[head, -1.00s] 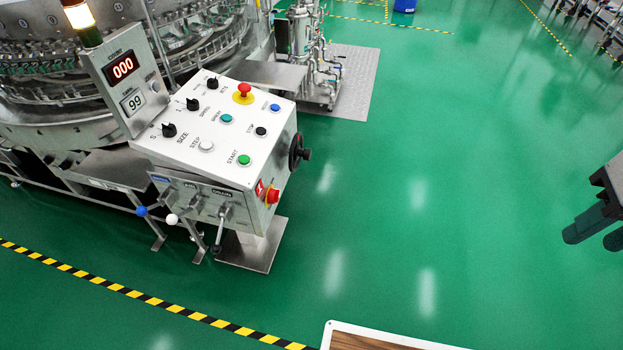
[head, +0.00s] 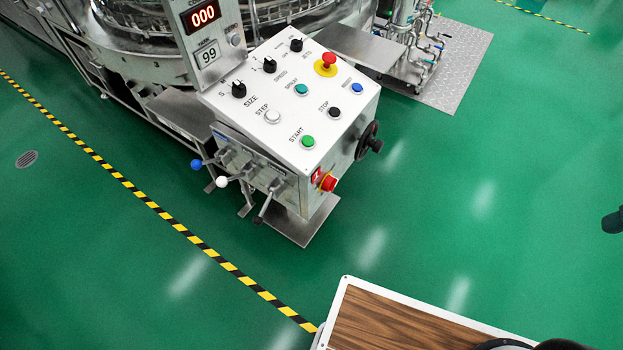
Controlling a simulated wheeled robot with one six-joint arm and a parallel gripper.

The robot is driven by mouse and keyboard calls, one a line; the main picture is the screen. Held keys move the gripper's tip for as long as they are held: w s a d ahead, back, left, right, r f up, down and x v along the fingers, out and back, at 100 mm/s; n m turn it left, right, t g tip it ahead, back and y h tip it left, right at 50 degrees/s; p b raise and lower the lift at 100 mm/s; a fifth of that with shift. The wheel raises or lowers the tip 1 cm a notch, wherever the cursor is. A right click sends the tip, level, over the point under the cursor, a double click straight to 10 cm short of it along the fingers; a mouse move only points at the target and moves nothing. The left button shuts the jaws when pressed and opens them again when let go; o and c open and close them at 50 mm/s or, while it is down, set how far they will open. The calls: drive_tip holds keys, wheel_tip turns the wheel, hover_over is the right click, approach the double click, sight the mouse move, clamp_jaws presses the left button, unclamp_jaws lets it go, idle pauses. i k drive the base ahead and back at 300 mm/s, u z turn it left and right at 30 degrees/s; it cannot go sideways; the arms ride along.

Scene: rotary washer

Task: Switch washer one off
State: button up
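The washer's control box (head: 255,110) stands left of centre, with a sloped white panel. On the panel are a black STOP button (head: 333,115), a green START button (head: 308,142) and a red mushroom button (head: 327,62) on a yellow ring. A red knob (head: 328,182) on a yellow base sits on the lower side face, beside a small red part. The display (head: 203,16) reads 000 and the smaller one (head: 208,54) reads 99. A dark tip of my gripper (head: 612,221) shows at the right edge, far from the box. The rest is out of frame, so its opening is hidden.
A black handwheel (head: 368,141) juts from the box's right side. Levers with blue and white balls (head: 222,182) stick out at the front. A yellow-black floor line (head: 180,228) runs at left. The green floor right of the box is clear.

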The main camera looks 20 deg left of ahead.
sight(330, 183)
drive_tip(key=u, duration=0.55)
drive_tip(key=i, duration=0.45)
drive_tip(key=u, duration=0.05)
drive_tip(key=k, duration=0.5)
drive_tip(key=u, duration=1.3)
drive_tip(key=i, duration=0.45)
drive_tip(key=z, duration=0.05)
